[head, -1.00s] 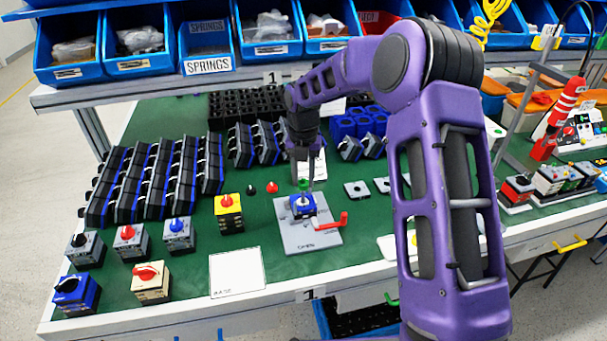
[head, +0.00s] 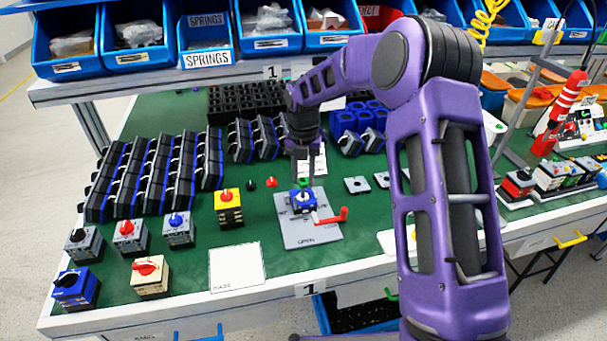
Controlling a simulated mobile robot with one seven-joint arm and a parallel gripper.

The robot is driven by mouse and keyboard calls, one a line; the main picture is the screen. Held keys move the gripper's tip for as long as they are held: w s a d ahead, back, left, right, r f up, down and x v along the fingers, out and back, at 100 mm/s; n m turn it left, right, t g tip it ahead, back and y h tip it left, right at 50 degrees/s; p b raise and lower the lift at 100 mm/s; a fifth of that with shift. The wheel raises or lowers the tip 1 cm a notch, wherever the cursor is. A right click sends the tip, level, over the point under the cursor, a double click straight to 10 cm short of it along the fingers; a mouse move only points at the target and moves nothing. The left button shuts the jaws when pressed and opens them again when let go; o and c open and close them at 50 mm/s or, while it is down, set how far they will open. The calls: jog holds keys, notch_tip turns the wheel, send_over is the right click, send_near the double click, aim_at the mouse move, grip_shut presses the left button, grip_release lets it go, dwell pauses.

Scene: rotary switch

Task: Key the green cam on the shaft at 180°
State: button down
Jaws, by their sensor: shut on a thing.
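My gripper (head: 304,175) points down above the blue switch body, shut on the small green cam (head: 304,183). The cam is just over the top of the blue body (head: 303,200); I cannot tell whether it touches the shaft. The shaft itself is mostly hidden, and the cam's angle is too small to read. The blue body sits on a grey fixture plate (head: 310,239) marked OPEN, with a red lever (head: 331,217) at its right side.
A black knob (head: 250,184) and a red knob (head: 270,182) lie left of the gripper. A yellow switch (head: 228,207) stands left of the plate. Grey plates (head: 356,185) lie to the right. A white sheet (head: 236,267) lies at the front. Several finished switches stand at front left.

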jog(key=shift+f, duration=0.45)
jog(key=shift+c, duration=2.3)
grip_release()
